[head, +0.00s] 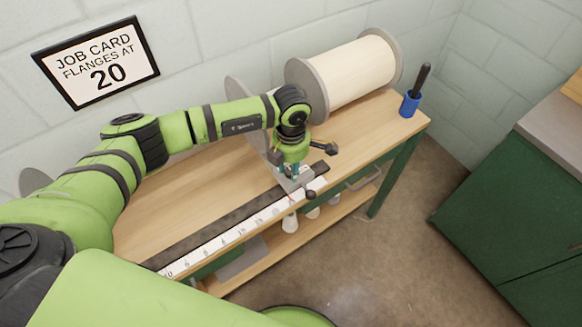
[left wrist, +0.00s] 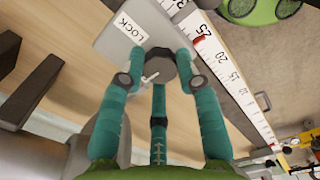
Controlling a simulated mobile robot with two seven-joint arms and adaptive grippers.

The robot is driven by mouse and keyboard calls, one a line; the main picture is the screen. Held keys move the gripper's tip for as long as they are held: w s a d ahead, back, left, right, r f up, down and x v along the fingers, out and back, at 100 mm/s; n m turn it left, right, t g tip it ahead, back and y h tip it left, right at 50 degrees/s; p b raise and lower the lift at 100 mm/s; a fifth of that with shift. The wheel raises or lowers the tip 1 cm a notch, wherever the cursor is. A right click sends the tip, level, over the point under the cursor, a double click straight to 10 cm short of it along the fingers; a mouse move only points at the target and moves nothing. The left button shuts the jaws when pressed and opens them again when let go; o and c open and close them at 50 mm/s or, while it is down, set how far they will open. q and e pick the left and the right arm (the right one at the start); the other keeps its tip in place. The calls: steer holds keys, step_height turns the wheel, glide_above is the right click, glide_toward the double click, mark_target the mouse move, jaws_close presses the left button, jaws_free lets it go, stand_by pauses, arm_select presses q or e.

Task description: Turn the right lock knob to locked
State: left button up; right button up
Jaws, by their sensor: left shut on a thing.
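The right lock knob (left wrist: 160,66) is a dark, many-sided knob on a grey metal block (left wrist: 108,40) in the left wrist view. A white label reading LOCK (left wrist: 130,28) lies beside it, and a small white pointer (left wrist: 150,79) sticks out at the knob's lower left. My left gripper (left wrist: 160,76) has its teal fingers around the knob and is shut on it. In the head view my left gripper (head: 292,170) points down at the right end of the ruler, hiding the knob. My right gripper is not in view.
A white ruler (head: 225,239) and a dark rail (head: 215,228) run along the wooden bench (head: 185,195). A large cream spool (head: 350,72) and a blue cup (head: 410,104) stand behind to the right. A wall card (head: 97,62) reads "JOB CARD FLANGES AT 20".

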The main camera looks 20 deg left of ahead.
arm_select(q)
steer(key=m+b, duration=0.4)
steer(key=b, duration=0.1)
steer(key=m+b, duration=0.5)
steer(key=b, duration=0.1)
steer(key=m+b, duration=0.4)
steer(key=b, duration=0.2)
steer(key=shift+f+m, duration=0.25)
steer(key=shift+m, duration=0.15)
steer(key=shift+m+b, duration=0.7)
steer(key=shift+b, duration=0.15)
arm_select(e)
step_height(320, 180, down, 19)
arm_select(q)
steer(key=shift+m, duration=0.3)
steer(key=shift+r+m+b, duration=0.2)
steer(key=shift+m+b, duration=0.6)
steer(key=shift+b, duration=0.05)
steer(key=o, duration=1.1)
steer(key=shift+o, duration=0.2)
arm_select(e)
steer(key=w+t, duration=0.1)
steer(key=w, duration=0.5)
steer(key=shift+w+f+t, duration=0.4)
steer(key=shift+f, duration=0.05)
